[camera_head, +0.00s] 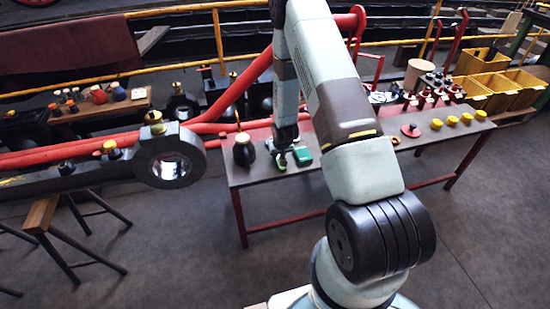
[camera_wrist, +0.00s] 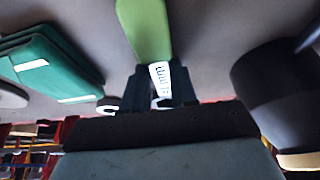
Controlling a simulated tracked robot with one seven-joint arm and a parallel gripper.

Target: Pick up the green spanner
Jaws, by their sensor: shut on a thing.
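The green spanner (camera_wrist: 146,28) shows in the wrist view, running from the top edge down between my fingers, with a white printed label on it. My gripper (camera_wrist: 161,88) is shut on it. In the head view my gripper (camera_head: 281,157) is low over the grey table, with a bit of the green spanner (camera_head: 281,163) showing at its tip. The spanner's far end is cut off in the wrist view. I cannot tell whether it touches the table.
A green case (camera_head: 302,156) lies just right of my gripper on the table (camera_head: 262,174). A dark oil can (camera_head: 244,151) stands just left. Yellow-topped parts (camera_head: 452,121) and yellow bins (camera_head: 484,90) are farther right. A large grey rod (camera_head: 70,180) is at left.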

